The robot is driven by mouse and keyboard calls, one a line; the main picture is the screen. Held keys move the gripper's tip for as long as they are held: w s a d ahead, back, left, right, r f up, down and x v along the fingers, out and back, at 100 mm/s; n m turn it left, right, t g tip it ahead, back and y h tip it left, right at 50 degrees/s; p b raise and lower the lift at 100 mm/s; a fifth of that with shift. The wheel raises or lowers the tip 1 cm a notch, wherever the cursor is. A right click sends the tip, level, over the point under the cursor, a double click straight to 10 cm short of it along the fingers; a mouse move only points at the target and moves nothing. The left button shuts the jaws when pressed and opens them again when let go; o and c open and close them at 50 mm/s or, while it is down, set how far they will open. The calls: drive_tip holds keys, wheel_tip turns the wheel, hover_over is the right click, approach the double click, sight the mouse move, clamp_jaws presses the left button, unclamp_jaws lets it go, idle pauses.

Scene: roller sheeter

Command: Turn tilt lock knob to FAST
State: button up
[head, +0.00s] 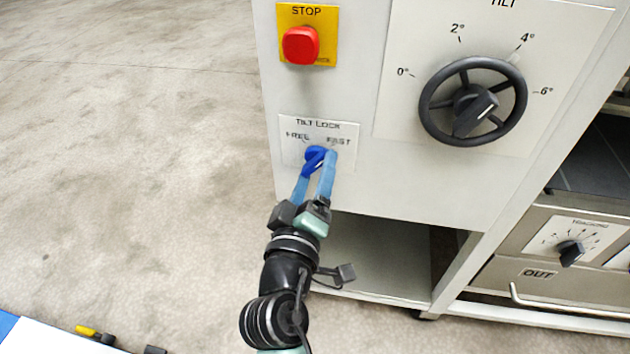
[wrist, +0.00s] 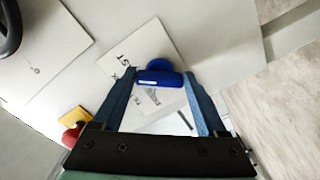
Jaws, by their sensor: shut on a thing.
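The blue tilt lock knob (head: 314,156) sits on a white label plate (head: 290,153) low on the grey front panel. FREE is printed above it at the left and FAST at the right. The knob's bar leans from lower left to upper right; which label it points at is unclear. My gripper (head: 318,163) has its blue fingers on either side of the knob and is shut on it, partly hiding it. In the wrist view the knob (wrist: 159,77) lies between the two fingertips (wrist: 158,75).
A red STOP button (head: 300,45) on a yellow plate is above the knob. A black tilt handwheel (head: 473,101) is at the upper right. An open bay (head: 385,255) lies below the panel. Another small black knob (head: 571,252) is at the far right. Bare floor is on the left.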

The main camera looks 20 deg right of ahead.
drive_tip(key=shift+f+m+b, duration=0.15)
drive_tip(key=shift+m+b, duration=0.15)
drive_tip(key=shift+m, duration=0.3)
drive_tip(key=o, duration=1.3)
drive_tip(key=p+v, duration=0.1)
drive_tip(key=v, duration=1.2)
